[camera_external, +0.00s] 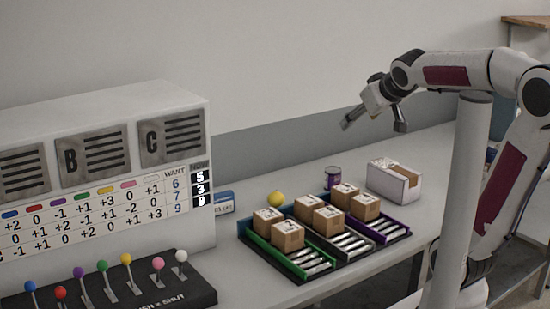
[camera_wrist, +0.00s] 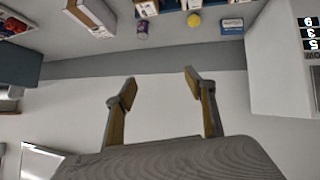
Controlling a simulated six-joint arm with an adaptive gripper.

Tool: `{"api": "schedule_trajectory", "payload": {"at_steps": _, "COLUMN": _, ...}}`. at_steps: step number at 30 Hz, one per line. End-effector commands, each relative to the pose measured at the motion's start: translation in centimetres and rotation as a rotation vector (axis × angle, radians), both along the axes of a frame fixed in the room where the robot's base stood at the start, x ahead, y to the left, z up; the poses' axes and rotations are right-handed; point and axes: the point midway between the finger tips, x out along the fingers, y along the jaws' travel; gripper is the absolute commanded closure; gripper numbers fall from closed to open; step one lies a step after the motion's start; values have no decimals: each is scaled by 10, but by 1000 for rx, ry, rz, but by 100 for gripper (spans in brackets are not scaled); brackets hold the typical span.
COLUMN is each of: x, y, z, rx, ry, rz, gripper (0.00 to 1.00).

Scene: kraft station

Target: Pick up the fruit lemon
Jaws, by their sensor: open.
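The lemon (camera_external: 276,199) is a small yellow fruit on the bench, behind the left end of the roller tray. In the wrist view the lemon (camera_wrist: 194,20) shows near the top edge, beside a blue-and-white box. My gripper (camera_external: 374,126) is raised high above the bench, to the right of the lemon and well apart from it. In the wrist view my gripper (camera_wrist: 158,82) has its two fingers spread with nothing between them, the wall behind them.
A roller tray (camera_external: 338,262) holds several cardboard boxes in front of the lemon. A purple can (camera_external: 332,177) and a white open box (camera_external: 394,182) stand to the right. A blue-and-white box (camera_external: 222,203) and a scoreboard console (camera_external: 100,185) are left. Coloured levers (camera_external: 158,265) stand at front left.

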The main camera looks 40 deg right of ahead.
Motion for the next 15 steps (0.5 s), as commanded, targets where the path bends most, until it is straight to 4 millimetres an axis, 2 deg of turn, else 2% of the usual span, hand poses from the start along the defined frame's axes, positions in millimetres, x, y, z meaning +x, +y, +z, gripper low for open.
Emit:
{"api": "schedule_trajectory", "payload": {"at_steps": 3, "x": 37, "y": -11, "z": 21, "rx": -38, "ry": -69, "rz": 5, "gripper": 46}}
{"api": "schedule_trajectory", "payload": {"at_steps": 15, "x": 149, "y": -32, "z": 85, "rx": -146, "ry": -296, "rz": 81, "gripper": 46}}
